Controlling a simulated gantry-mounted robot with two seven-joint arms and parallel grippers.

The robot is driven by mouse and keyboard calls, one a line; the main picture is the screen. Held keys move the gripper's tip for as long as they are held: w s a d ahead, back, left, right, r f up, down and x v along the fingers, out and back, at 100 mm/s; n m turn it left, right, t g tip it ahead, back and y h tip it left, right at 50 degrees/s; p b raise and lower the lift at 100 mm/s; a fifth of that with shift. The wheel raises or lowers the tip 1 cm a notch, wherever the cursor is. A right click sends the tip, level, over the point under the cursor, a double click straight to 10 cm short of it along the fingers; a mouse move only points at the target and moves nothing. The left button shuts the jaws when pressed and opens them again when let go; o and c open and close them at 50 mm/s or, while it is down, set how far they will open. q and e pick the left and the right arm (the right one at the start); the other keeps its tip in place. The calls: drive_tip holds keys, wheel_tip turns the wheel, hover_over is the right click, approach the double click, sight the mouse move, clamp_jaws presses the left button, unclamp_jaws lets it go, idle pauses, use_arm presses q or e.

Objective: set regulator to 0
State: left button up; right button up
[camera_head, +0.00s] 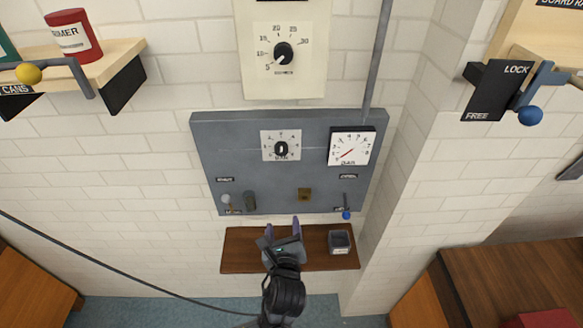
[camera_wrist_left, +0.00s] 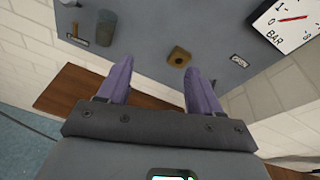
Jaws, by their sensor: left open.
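A black knob (camera_head: 281,149) sits at the centre of a pale numbered dial plate (camera_head: 268,137) on the grey wall panel (camera_head: 225,150); its label is too small to read. A square white gauge (camera_head: 351,147) with a red needle is right of it and also shows in part in the left wrist view (camera_wrist_left: 288,30). A second black knob (camera_head: 283,54) sits on the cream plate above, marked 5 to 30. My left gripper (camera_head: 282,227) is open and empty, below the panel's lower edge. Its purple fingers also show in the left wrist view (camera_wrist_left: 159,70). My right gripper is not visible.
Below the panel, a wooden shelf (camera_head: 240,252) bears a small grey box (camera_head: 340,242). A brass fitting (camera_head: 305,194), a grey cylinder (camera_head: 249,201) and a blue-tipped lever (camera_head: 346,214) are low on the panel. A LOCK/FREE lever (camera_head: 530,115) is at the right.

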sight(282, 153)
use_arm(q)
drive_tip(key=w+r+t+b, duration=0.1)
drive_tip(key=w+r+t, duration=0.3)
drive_tip(key=r, duration=0.7)
drive_tip(key=shift+m+g, duration=0.4)
drive_tip(key=shift+g, duration=0.2)
drive_tip(key=w, duration=0.3)
drive_tip(key=w+p, duration=0.1)
drive_tip(key=w, duration=0.6)
drive_tip(key=shift+w+d+r, duration=0.1)
drive_tip(key=shift+r, duration=0.15)
drive_tip(key=shift+w+p, duration=0.3)
drive_tip(key=shift+w, duration=0.4)
drive_tip(key=shift+c, duration=0.3)
drive_tip(key=c, duration=1)
